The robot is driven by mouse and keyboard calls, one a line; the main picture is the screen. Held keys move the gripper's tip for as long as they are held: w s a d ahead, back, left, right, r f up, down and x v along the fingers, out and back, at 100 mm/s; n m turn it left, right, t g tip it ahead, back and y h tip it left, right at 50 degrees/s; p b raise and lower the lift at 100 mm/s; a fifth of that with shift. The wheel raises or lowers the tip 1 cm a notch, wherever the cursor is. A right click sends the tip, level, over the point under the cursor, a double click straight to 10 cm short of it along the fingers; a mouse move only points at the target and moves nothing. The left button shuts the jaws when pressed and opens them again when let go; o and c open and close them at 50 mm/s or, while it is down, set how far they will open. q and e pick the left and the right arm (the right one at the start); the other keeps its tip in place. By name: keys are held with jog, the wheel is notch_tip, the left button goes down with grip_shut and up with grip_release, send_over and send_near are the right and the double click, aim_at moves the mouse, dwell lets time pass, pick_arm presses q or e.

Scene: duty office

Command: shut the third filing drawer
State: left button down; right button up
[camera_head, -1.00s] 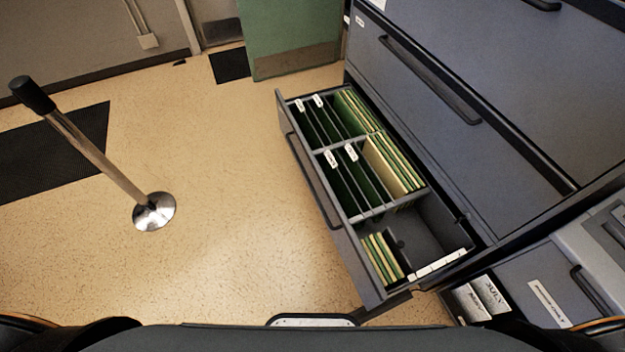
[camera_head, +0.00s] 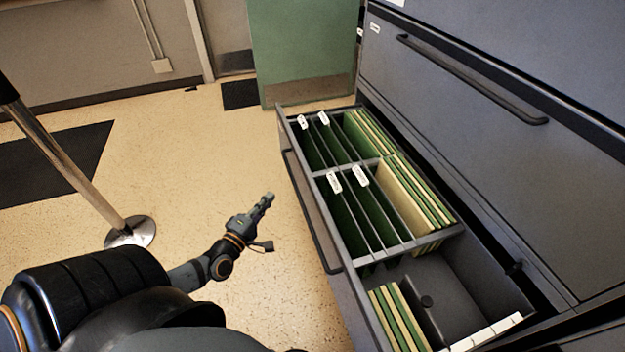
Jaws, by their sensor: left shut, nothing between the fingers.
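The open filing drawer (camera_head: 345,285) is pulled out from the grey cabinet (camera_head: 480,140). It holds green and cream folders, some with white tabs, in several compartments. Its long dark handle (camera_head: 312,212) is on the front face, towards the left. My left gripper (camera_head: 268,200) is shut and empty. It is over the floor to the left of the drawer front, apart from the handle, with its fingers pointing up and right. My right gripper is not in view.
A stanchion post (camera_head: 68,160) with a round metal base stands at the left. A dark mat (camera_head: 50,162) lies beside it. A green door panel (camera_head: 305,55) is at the back. Speckled floor (camera_head: 215,130) is clear between the post and drawer.

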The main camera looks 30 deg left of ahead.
pick_arm(q)
jog(key=b, duration=0.2)
send_near(303, 168)
jog(key=w+a, duration=0.2)
jog(key=a, duration=0.1)
jog(key=w, duration=0.1)
jog(key=w+d, duration=0.1)
jog(key=w, duration=0.1)
jog(key=shift+w+d, duration=0.1)
jog(key=shift+d, duration=0.1)
jog(key=shift+w+d+f, duration=0.1)
jog(key=shift+w+d, duration=0.25)
jog(key=shift+w, duration=0.05)
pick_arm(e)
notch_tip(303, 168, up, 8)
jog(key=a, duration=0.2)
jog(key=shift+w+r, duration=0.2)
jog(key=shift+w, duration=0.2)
pick_arm(q)
jog(key=shift+w+d, duration=0.1)
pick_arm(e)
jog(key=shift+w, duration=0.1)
